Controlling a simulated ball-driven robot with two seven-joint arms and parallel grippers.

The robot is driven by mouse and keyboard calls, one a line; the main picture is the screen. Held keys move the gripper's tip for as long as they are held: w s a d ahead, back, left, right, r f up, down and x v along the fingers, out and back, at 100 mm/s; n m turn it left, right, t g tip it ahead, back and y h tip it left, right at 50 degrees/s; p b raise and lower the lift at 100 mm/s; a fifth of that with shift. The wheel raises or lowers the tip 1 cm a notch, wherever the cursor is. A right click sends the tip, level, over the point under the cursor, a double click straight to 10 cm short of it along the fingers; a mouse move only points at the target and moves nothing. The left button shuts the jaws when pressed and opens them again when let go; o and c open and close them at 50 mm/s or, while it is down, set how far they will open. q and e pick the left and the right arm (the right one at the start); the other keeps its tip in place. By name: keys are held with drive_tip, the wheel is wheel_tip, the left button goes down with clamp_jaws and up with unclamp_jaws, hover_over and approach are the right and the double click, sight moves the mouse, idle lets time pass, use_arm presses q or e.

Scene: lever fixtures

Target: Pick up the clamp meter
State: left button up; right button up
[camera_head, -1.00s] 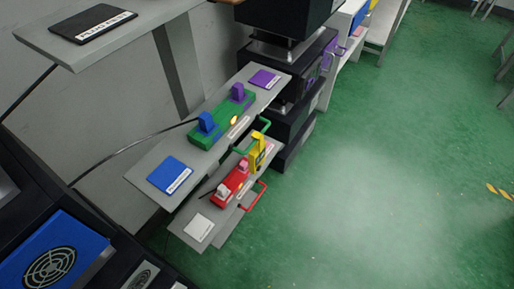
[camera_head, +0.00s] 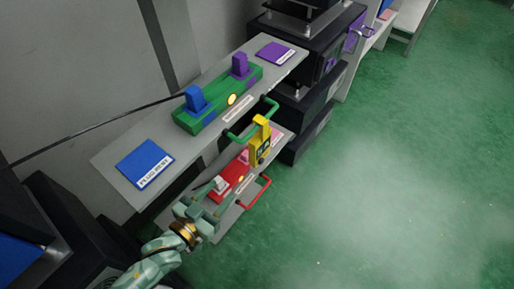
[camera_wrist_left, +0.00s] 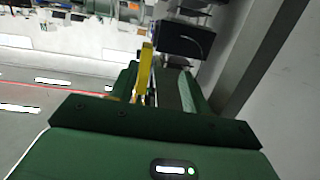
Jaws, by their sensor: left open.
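The yellow clamp meter (camera_head: 260,145) with a dark face stands upright at the right end of the red block on the lower grey shelf. My left gripper (camera_head: 203,207) is open over the near left end of that shelf, short of the meter. In the left wrist view the yellow meter (camera_wrist_left: 145,68) appears ahead, near the left finger, in line with the opening of my left gripper (camera_wrist_left: 158,85). Nothing is seen between the fingers with certainty. My right gripper is not in view.
A red block (camera_head: 232,180) with a red handle (camera_head: 257,193) is on the lower shelf. A green block (camera_head: 218,100) with blue and purple levers is on the upper shelf (camera_head: 118,178), with a green handle (camera_head: 240,136) jutting over the lower one. Green floor at right is clear.

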use_arm(q)
drive_tip(key=h, duration=0.2)
approach(252, 156)
drive_tip(key=shift+t, duration=0.4)
drive_tip(key=b+x, duration=0.1)
drive_tip(key=x, duration=0.2)
drive_tip(key=b+x, duration=0.1)
drive_tip(key=x, duration=0.2)
drive_tip(key=f+b+x, duration=0.1)
drive_tip(key=b+x, duration=0.1)
drive_tip(key=x, duration=0.1)
drive_tip(key=shift+w+d+r, duration=0.15)
drive_tip(key=shift+w+d, duration=0.3)
drive_tip(key=b+x, duration=0.2)
drive_tip(key=x, duration=0.3)
drive_tip(key=shift+a+f, duration=0.1)
drive_tip(key=shift+f, duration=0.1)
drive_tip(key=shift+w+r, duration=0.1)
drive_tip(key=shift+r, duration=0.1)
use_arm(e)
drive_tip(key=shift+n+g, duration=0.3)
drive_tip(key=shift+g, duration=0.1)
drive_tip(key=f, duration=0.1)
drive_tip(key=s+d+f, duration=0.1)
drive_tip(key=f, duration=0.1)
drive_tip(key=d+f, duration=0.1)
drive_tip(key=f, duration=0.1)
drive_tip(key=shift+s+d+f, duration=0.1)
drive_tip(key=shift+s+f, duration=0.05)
